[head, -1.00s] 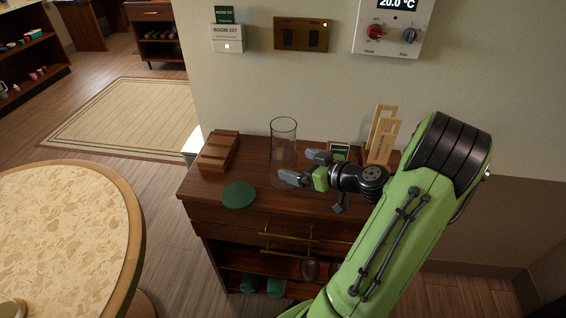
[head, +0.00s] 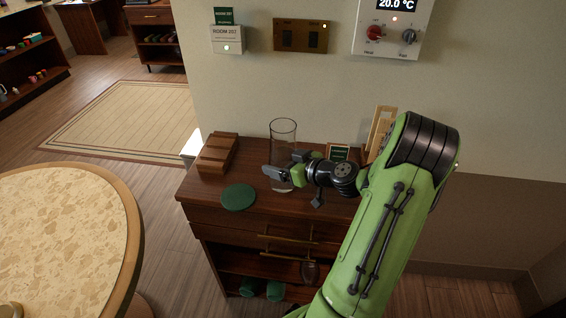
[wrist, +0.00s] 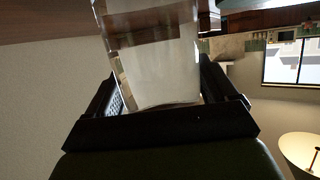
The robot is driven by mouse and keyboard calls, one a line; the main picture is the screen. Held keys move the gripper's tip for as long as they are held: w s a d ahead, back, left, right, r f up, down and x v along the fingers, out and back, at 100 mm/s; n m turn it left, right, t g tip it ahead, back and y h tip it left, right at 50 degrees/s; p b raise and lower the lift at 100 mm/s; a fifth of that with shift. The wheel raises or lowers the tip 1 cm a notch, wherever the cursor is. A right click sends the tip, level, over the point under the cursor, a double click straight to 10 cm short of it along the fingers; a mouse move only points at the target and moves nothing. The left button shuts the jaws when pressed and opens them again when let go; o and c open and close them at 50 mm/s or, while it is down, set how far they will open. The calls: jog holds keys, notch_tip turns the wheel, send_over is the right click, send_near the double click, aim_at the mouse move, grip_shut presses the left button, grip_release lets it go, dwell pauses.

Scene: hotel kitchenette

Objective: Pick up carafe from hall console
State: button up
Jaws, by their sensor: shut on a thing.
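The carafe (head: 283,137) is a clear glass cylinder standing upright on the dark wood hall console (head: 222,221). My gripper (head: 279,173) reaches in from the right and is shut on the lower part of the carafe, one finger on its near side and one on its far side. In the wrist view the clear carafe (wrist: 158,70) fills the space between the two dark fingers. The base of the carafe is partly hidden by my gripper, and I see no clear gap under it.
A green round coaster (head: 238,197) lies left of my gripper. A wooden slatted holder (head: 217,154) stands at the console's left end. A small framed sign (head: 339,152) and a light wooden rack (head: 381,130) stand behind my arm. A round table (head: 65,230) is at left.

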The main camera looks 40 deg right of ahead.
jog(key=c, duration=0.5)
jog(key=shift+o, duration=0.2)
jog(key=shift+r, duration=0.2)
notch_tip(320, 180, up, 10)
jog(key=p, duration=0.3)
jog(key=shift+f, duration=0.15)
